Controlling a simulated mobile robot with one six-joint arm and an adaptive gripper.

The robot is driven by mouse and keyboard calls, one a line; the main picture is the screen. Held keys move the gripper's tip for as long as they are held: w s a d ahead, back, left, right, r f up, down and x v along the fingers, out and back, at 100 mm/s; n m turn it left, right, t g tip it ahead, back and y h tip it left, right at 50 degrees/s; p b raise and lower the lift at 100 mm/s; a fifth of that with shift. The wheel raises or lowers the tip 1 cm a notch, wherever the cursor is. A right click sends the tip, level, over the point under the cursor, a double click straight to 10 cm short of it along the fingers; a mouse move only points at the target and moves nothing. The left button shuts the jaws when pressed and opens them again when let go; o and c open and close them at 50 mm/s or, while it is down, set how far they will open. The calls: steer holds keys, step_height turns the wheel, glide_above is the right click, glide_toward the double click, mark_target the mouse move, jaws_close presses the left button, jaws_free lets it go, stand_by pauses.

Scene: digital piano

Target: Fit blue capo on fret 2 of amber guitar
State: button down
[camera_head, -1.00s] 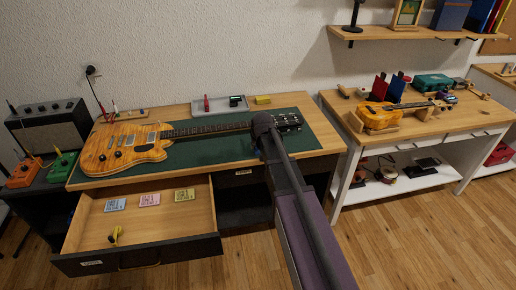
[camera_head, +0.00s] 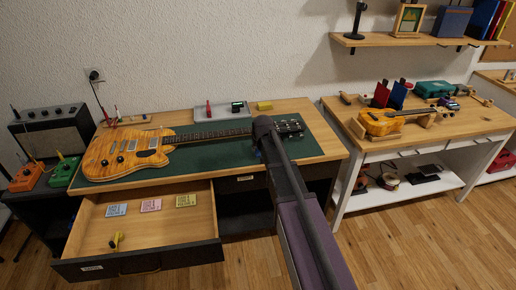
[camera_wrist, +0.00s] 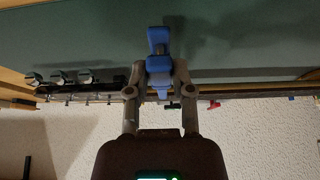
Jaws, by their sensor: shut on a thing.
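The amber guitar (camera_head: 122,154) lies on a green mat, its body to the left and its neck (camera_head: 215,134) running right to a black headstock (camera_head: 291,127). My gripper (camera_wrist: 159,64) is shut on the blue capo (camera_wrist: 158,38) in the wrist view. The guitar neck (camera_wrist: 235,80) and its tuners (camera_wrist: 62,77) cross behind the fingers there. In the head view my arm hides most of the gripper and part of the neck near the headstock. I cannot tell whether the capo touches the neck.
An open drawer (camera_head: 150,240) holds string packets and a yellow item. A second bench (camera_head: 440,132) at right carries a small yellow guitar (camera_head: 380,122).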

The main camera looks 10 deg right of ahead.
steer(key=shift+w, duration=3.95)
stand_by(1.9)
steer(key=shift+c, duration=2.1)
jaws_free()
steer(key=shift+r, duration=0.1)
steer(key=shift+p+v, duration=2.25)
steer(key=shift+v, duration=0.2)
steer(key=shift+s, duration=0.1)
